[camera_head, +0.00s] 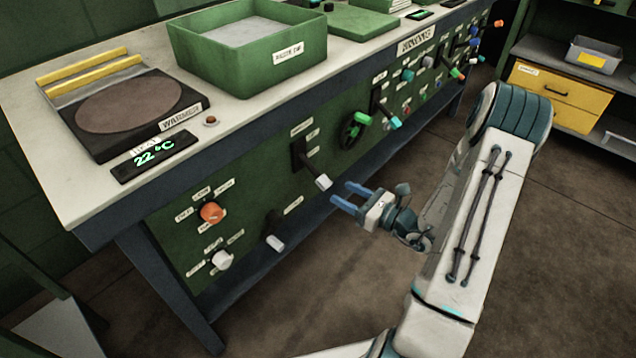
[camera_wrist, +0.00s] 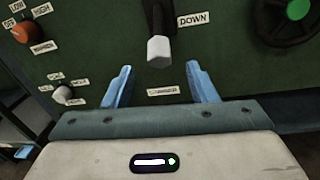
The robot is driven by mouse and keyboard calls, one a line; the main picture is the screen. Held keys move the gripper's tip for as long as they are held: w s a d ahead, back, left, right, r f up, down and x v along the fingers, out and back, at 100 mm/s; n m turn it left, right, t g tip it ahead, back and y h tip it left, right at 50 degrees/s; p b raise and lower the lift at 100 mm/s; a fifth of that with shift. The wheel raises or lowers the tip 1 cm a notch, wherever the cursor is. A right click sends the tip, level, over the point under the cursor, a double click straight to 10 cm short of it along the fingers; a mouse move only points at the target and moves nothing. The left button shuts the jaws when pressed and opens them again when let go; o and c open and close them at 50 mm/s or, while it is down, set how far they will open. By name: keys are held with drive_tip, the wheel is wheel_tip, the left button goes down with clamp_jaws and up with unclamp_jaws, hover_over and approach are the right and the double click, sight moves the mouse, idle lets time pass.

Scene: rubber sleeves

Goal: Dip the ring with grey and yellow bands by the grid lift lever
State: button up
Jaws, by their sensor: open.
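My gripper (camera_head: 342,193) is open and empty, its two blue fingers pointing at the green front panel of the bench. A black lever with a white tip (camera_head: 323,182) stands out from the panel just ahead of the fingertips. In the wrist view the white lever tip (camera_wrist: 158,49) lies just beyond and between the open fingers (camera_wrist: 159,70), apart from both. A label reading DOWN is beside this lever; I cannot read its name plate. A green open-topped basin (camera_head: 296,50) stands on the bench above. I cannot make out a ring with grey and yellow bands.
A warmer (camera_head: 128,102) with a round brown plate and a 22 °C display sits on the bench at left. An orange knob (camera_head: 211,213), a white knob (camera_head: 222,260), another white-tipped lever (camera_head: 275,243) and a green-handled valve (camera_head: 362,119) project from the panel nearby. The floor in front is clear.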

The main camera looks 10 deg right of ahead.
sight(319, 180)
drive_tip(key=b+x, duration=0.1)
drive_tip(key=x, duration=0.8)
drive_tip(key=shift+a, duration=0.1)
clamp_jaws()
